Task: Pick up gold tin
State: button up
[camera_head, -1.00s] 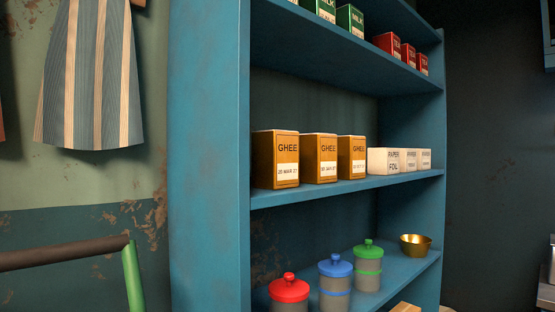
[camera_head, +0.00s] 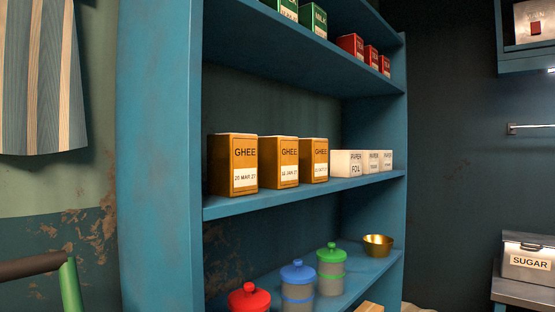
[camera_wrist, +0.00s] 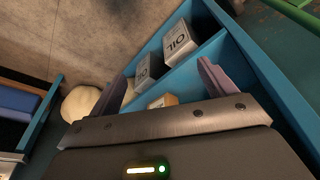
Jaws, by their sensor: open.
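Three gold-brown tins marked GHEE stand upright in a row on the middle shelf in the head view: the left tin (camera_head: 233,164), the middle tin (camera_head: 279,162) and the right tin (camera_head: 314,160). Each has a white date label; the left one reads 20 MAR 27, and the others are too small to read surely. My gripper (camera_wrist: 158,88) shows in the wrist view, open and with nothing between its fingers. The ghee tins are not seen in the wrist view, and the gripper is not seen in the head view.
The blue shelf unit (camera_head: 160,150) has a solid left side panel. White paper foil boxes (camera_head: 347,163) stand right of the tins. Below are lidded jars (camera_head: 331,268) and a gold bowl (camera_head: 378,245). The wrist view shows oil tins (camera_wrist: 180,42) and a pale sack (camera_wrist: 80,103).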

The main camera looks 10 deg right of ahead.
jog(key=shift+o, duration=0.4)
jog(key=w+d+r+t+p, duration=0.2)
jog(key=w+d+r+p, duration=0.1)
jog(key=w+r+p, duration=0.2)
jog(key=w+d+r+n+t+p, duration=0.1)
jog(key=w+d+r+t+p, duration=0.1)
jog(key=w+r+p, duration=0.3)
notch_tip(320, 180, up, 7)
jog(key=d+p, duration=0.1)
jog(key=p, duration=0.3)
jog(key=shift+n+t+p, duration=0.3)
jog(key=shift+p, duration=0.05)
jog(key=n+t+y+p, duration=0.65)
jog(key=y+p, duration=0.45)
jog(key=p, duration=2.3)
send_near(290, 158)
jog(key=v, duration=0.4)
jog(key=shift+a+f+m+t+b, duration=0.15)
jog(key=shift+m+t+b, duration=0.1)
jog(key=shift+m+b, duration=0.15)
jog(key=p+x, duration=0.5)
jog(key=x, duration=0.6)
jog(key=shift+w+a, duration=0.4)
jog(key=shift+w, duration=0.15)
